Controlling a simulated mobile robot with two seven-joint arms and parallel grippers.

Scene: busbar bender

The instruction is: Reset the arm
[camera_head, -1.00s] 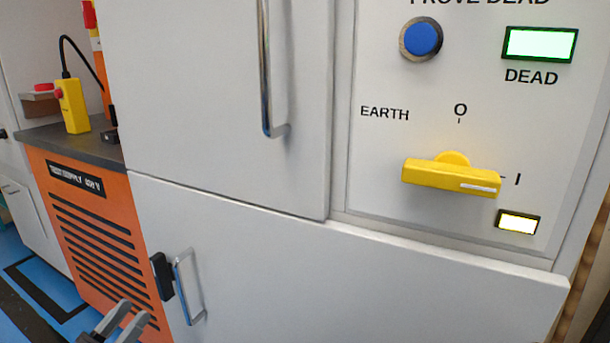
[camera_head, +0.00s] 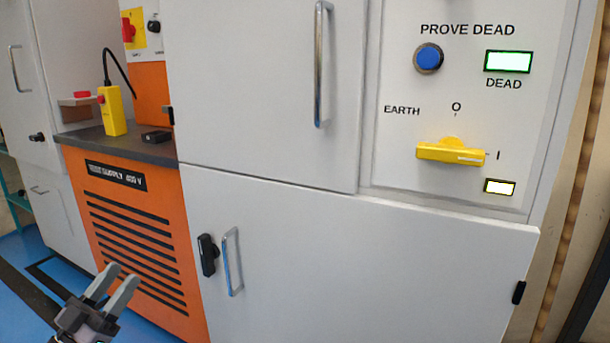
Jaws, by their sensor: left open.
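My left gripper (camera_head: 112,285) is at the lower left of the head view, in front of the orange supply unit. Its two grey fingers are apart, with nothing between them. It is clear of the cabinet. My right gripper is not in view. The cabinet panel carries a yellow rotary switch handle (camera_head: 450,153), lying level and pointing to I. Above it are a blue button (camera_head: 428,58) and a green lit DEAD lamp (camera_head: 508,61).
The grey cabinet's lower door (camera_head: 380,265) has a chrome handle (camera_head: 233,262) and a black latch (camera_head: 207,255). The orange supply unit (camera_head: 135,240) has a dark top bearing a yellow pendant (camera_head: 113,112). Blue floor (camera_head: 20,265) is free at the left.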

